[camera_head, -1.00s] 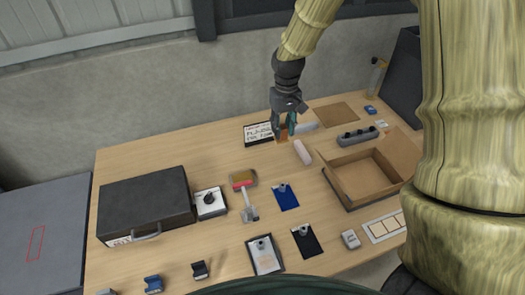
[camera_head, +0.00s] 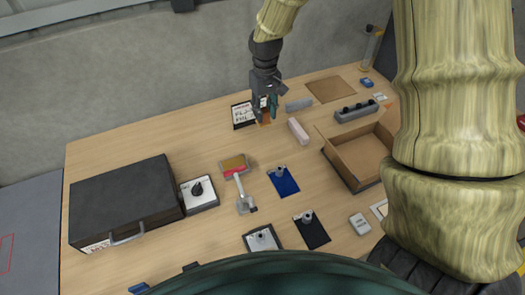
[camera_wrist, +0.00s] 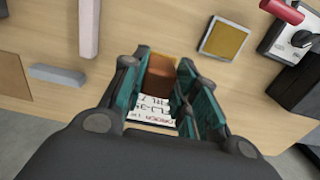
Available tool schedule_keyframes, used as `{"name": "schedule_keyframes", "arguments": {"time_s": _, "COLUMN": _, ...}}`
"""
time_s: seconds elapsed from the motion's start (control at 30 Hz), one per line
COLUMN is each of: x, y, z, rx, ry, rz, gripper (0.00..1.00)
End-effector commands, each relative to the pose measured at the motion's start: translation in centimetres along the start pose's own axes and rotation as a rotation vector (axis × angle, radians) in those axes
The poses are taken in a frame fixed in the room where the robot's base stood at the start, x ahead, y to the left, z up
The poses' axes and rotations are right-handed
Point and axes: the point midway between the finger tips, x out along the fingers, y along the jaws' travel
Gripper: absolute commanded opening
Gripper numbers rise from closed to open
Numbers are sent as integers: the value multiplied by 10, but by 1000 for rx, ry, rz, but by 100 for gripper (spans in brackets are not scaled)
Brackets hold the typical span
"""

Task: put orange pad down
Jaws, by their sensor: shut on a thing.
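The orange pad (camera_wrist: 160,72) is between the fingers of my gripper (camera_wrist: 155,85) in the wrist view, seen as a brown-orange block. In the head view the orange pad (camera_head: 265,117) shows as a small orange patch below my gripper (camera_head: 265,108), near the back of the table. My gripper is shut on the pad. A white label card with black writing (camera_head: 242,114) lies just left of the gripper. In the wrist view the card (camera_wrist: 152,109) appears behind the pad, partly hidden by the fingers. I cannot tell whether the pad touches the table.
A pale pink block (camera_head: 298,131) and a grey bar (camera_head: 298,105) lie right of the gripper. An open cardboard box (camera_head: 346,178) stands further right.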

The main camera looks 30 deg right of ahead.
Motion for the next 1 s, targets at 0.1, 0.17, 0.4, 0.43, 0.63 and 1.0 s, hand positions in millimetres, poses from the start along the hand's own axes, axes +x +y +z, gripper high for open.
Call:
{"name": "schedule_keyframes", "arguments": {"time_s": 0.1, "x": 10, "y": 1, "z": 0, "rx": 1, "ry": 1, "rz": 0, "gripper": 0}}
{"name": "schedule_keyframes", "arguments": {"time_s": 0.17, "x": 12, "y": 1, "z": 0, "rx": 1, "ry": 1, "rz": 0, "gripper": 0}}
{"name": "schedule_keyframes", "arguments": {"time_s": 0.4, "x": 36, "y": 1, "z": 0, "rx": 1, "ry": -3, "rz": 0, "gripper": 0}}
{"name": "schedule_keyframes", "arguments": {"time_s": 0.43, "x": 40, "y": 1, "z": 0, "rx": 1, "ry": -3, "rz": 0, "gripper": 0}}
{"name": "schedule_keyframes", "arguments": {"time_s": 0.63, "x": 62, "y": 1, "z": 0, "rx": -1, "ry": 0, "rz": 0, "gripper": 0}}
{"name": "schedule_keyframes", "arguments": {"time_s": 1.0, "x": 88, "y": 1, "z": 0, "rx": 0, "ry": -2, "rz": 0, "gripper": 0}}
